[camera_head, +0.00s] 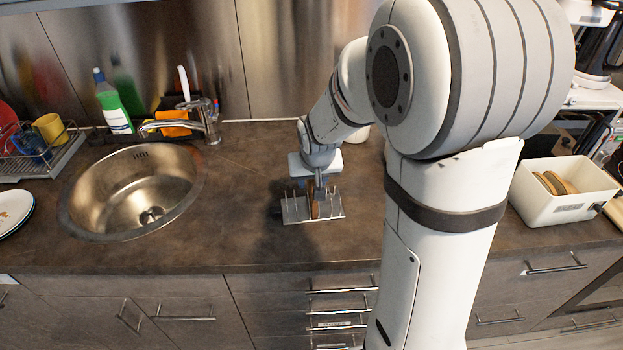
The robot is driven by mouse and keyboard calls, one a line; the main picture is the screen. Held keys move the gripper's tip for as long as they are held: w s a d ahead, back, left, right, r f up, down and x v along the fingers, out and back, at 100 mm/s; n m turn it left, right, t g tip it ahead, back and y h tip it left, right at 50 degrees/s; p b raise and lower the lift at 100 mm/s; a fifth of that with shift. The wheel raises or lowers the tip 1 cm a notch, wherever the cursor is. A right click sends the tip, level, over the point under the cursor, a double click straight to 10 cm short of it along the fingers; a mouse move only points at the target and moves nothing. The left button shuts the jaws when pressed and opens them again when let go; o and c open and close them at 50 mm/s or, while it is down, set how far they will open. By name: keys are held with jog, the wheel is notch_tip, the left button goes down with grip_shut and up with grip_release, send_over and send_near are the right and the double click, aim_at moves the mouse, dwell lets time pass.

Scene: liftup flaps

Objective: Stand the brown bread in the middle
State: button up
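A brown slice, which looks like the brown bread (313,204), stands upright near the middle of a small metal rack (334,211) on the counter. The rack has several thin upright dividers. My gripper (318,184) points down right over the rack, with its fingers at the top of the brown slice. The fingers are small and partly overlap the slice, so I cannot tell whether they grip it or are just apart from it.
A white bin (565,207) with several bread slices (552,183) stands at the right. A round sink (110,195) with a faucet (207,122) is at the left, with a green-and-white bottle (113,105) behind it. The counter between sink and rack is clear.

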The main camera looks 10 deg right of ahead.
jog(key=shift+r, duration=0.15)
jog(key=v, duration=0.7)
jog(key=shift+s+r, duration=0.15)
jog(key=shift+r, duration=0.15)
